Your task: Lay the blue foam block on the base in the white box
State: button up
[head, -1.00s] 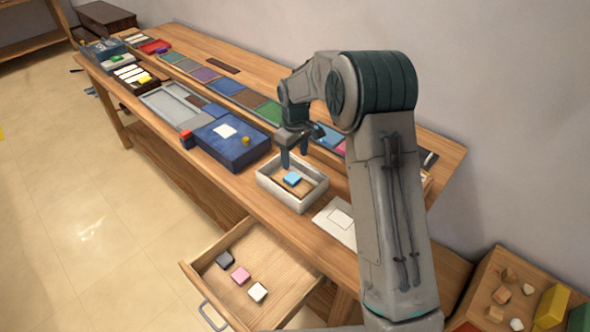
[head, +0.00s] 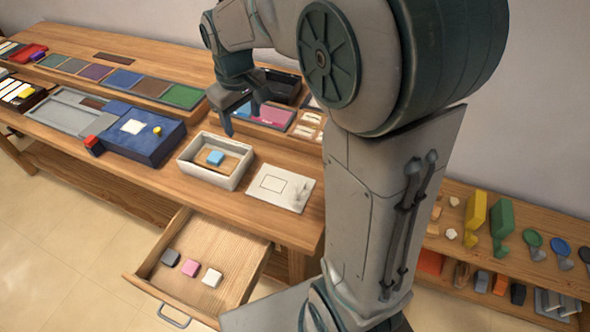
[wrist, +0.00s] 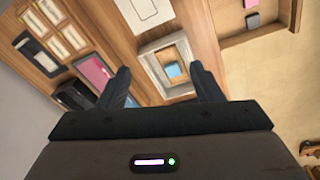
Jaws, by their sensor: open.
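The blue foam block (head: 215,158) lies on the brown base (head: 229,163) inside the white box (head: 189,158), which stands near the front edge of the workbench. In the wrist view the block (wrist: 174,71) and the box (wrist: 151,48) show beyond my fingertips. My gripper (head: 243,117) is open and empty, raised above the bench behind the box and apart from the block. In the wrist view the gap between my fingers (wrist: 160,82) holds nothing.
A blue case (head: 160,147) with a white square and a yellow piece stands left of the box. A white outlined card (head: 270,184) lies to its right. The open drawer (head: 235,235) below holds grey, pink and white blocks. Coloured panels line the bench behind.

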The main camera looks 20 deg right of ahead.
jog(key=s+d+m, duration=0.2)
jog(key=s, duration=0.7)
jog(key=s+d+m+t, duration=0.1)
jog(key=s+d+m, duration=0.1)
jog(key=s, duration=0.8)
jog(key=shift+d+m+t, duration=0.3)
jog(key=shift+d+m, duration=0.1)
jog(key=shift+m, duration=0.1)
jog(key=shift+r, duration=0.1)
